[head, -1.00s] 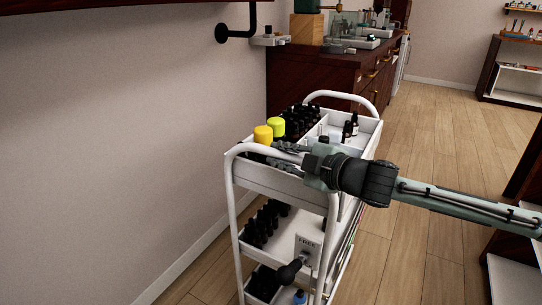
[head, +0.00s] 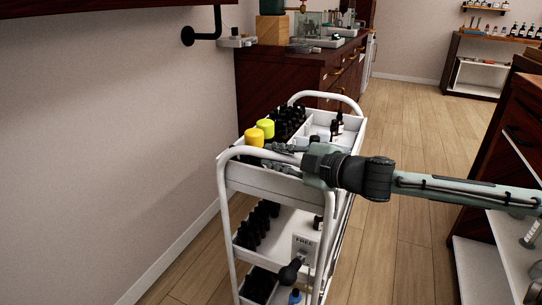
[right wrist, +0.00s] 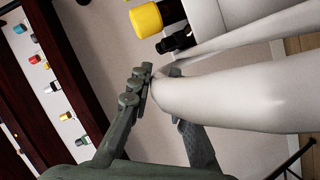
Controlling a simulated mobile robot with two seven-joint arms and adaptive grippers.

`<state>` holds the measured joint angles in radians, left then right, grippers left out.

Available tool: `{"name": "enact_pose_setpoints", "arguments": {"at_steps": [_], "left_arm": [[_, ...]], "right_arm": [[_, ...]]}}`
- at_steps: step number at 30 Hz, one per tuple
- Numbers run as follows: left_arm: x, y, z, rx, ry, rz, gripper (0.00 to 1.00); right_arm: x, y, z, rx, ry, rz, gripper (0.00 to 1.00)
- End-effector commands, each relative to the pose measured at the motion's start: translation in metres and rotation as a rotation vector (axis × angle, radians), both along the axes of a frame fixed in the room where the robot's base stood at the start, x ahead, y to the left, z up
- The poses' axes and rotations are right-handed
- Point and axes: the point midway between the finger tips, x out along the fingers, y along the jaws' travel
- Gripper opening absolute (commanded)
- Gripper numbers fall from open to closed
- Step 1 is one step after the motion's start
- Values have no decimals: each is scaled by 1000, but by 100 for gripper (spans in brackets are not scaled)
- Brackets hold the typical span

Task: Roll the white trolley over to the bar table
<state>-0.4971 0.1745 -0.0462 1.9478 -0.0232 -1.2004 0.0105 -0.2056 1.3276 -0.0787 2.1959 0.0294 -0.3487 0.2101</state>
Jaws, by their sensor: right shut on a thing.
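The white trolley (head: 262,179) stands upright on the wooden floor in the head view, with a raised tubular handle at each end and several tiers. My right gripper (head: 283,159) is shut on the near handle, which also shows as a thick white tube in the right wrist view (right wrist: 235,95). There the gripper fingers (right wrist: 165,108) lie against the tube. Dark bottles (head: 289,122) and two yellow-capped containers (head: 260,131) stand on the top tier. I cannot tell which dark wooden furniture is the bar table. My left gripper is not in view.
A dark wooden cabinet (head: 262,95) with equipment on top stands just beyond the trolley. A wall (head: 100,150) runs along the left, with a dark overhead shelf (head: 90,8). A cabinet (head: 512,115) stands at the right. Open floor (head: 410,130) lies between.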

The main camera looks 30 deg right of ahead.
Motion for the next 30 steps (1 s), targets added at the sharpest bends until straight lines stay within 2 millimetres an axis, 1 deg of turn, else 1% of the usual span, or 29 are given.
{"name": "enact_pose_setpoints", "arguments": {"at_steps": [7, 18, 19, 24, 30], "left_arm": [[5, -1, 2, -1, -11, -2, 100], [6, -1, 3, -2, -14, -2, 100], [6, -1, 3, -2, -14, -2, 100], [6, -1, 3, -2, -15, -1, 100], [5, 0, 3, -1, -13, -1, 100]], "right_arm": [[-2, -1, -1, 2, 2, 4, 0], [-2, -1, 0, 2, 2, 4, 0], [-2, -1, 0, 2, 2, 4, 19], [-2, -2, 0, 1, 1, 2, 39], [-2, -2, 0, 1, 1, 1, 39]]}}
